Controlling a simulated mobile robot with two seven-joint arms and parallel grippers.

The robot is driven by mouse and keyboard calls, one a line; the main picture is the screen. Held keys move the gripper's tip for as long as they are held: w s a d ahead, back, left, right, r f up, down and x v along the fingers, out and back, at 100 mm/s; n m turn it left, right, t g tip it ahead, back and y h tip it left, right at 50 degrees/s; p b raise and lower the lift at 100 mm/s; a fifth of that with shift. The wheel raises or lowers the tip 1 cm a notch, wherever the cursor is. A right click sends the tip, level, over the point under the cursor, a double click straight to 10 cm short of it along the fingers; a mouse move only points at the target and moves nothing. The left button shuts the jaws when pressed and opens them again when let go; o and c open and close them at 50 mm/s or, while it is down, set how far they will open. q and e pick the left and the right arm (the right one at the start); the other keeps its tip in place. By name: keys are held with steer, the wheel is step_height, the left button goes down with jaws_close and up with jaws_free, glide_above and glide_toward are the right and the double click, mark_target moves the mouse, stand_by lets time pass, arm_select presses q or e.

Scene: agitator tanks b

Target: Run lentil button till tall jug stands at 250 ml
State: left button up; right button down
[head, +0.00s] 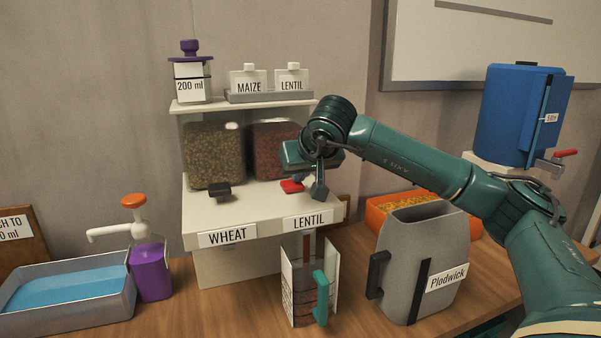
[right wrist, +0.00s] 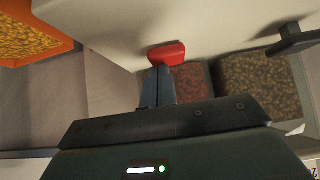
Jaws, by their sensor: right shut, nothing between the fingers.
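The dispenser (head: 225,242) has a WHEAT and a LENTIL label. The red lentil button (head: 291,186) sits above the LENTIL label and also shows in the right wrist view (right wrist: 166,54). My right gripper (head: 319,188) is shut and empty, its fingertips (right wrist: 158,72) at the red button, seemingly touching it. The tall jug (head: 292,283), with a teal handle, stands upright below the lentil side. A reddish-brown column, apparently falling lentils (head: 306,248), shows above it, and reddish-brown contents show inside. Its scale is too small to read. My left gripper is out of view.
A dark wheat button (head: 220,190) is left of the red one. A grey Plodwick jug (head: 402,270) stands right of the tall jug, before an orange bin (head: 390,205). A purple pump bottle (head: 151,272) and blue-filled tray (head: 70,318) are left. A blue tank (head: 510,110) is right.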

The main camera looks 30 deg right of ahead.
mark_target(300, 186)
steer(key=shift+a+f, duration=0.1)
steer(key=shift+f, duration=0.25)
step_height(300, 186, up, 5)
steer(key=p, duration=0.4)
steer(key=shift+r, duration=0.1)
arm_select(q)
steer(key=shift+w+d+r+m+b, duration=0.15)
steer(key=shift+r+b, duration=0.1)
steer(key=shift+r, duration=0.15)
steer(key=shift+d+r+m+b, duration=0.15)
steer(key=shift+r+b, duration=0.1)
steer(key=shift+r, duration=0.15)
arm_select(e)
steer(key=v, duration=0.9)
steer(key=shift+s, duration=0.35)
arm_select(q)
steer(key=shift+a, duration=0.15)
arm_select(e)
steer(key=shift+r, duration=0.1)
